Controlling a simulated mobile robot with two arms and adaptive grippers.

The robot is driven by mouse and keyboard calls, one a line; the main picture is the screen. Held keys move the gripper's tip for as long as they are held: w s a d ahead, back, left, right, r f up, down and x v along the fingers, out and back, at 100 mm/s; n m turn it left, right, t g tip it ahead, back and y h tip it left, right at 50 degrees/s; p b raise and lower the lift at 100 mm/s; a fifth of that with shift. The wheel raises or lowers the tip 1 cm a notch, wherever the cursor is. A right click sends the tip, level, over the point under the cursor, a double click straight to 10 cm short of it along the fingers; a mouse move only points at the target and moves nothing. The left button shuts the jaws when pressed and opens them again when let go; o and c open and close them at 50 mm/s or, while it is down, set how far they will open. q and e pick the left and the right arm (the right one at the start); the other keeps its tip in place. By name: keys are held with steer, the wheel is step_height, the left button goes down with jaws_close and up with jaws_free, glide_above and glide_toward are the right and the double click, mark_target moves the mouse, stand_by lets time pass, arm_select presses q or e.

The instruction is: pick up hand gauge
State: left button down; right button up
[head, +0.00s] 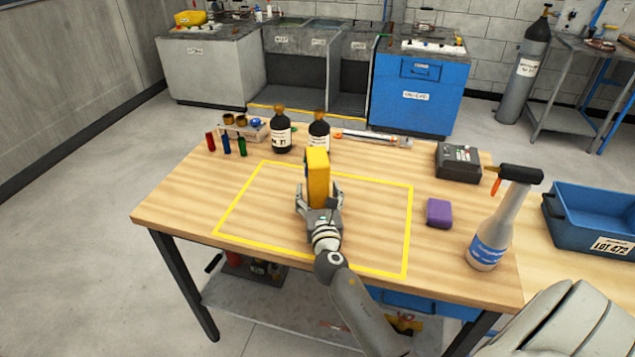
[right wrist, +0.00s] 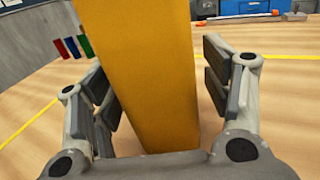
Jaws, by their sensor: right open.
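The hand gauge (head: 318,180) is a yellow upright block inside the yellow taped rectangle on the wooden table. My right gripper (head: 320,200) reaches it from the front, with its fingers on either side of the block. In the right wrist view the gauge (right wrist: 145,70) stands between the open fingers (right wrist: 155,100), slightly tilted in the picture. A gap shows between the block and the right-hand fingers; the left-hand fingers are close to it, and I cannot tell whether they touch. My left gripper is not in view.
Two dark bottles (head: 281,133) stand behind the gauge, beside a rack (head: 243,130) and several coloured vials. A purple block (head: 439,213), spray bottle (head: 493,225), dark box (head: 458,162) and blue bin (head: 590,222) are to the right. The taped area (head: 375,220) is otherwise clear.

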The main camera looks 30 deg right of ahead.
steer(key=shift+w+d, duration=0.3)
steer(key=shift+w, duration=0.35)
steer(key=shift+s, duration=0.1)
steer(key=shift+c, duration=0.7)
steer(key=c, duration=1.4)
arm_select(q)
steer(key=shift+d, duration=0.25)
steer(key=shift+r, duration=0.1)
arm_select(e)
steer(key=shift+r, duration=0.15)
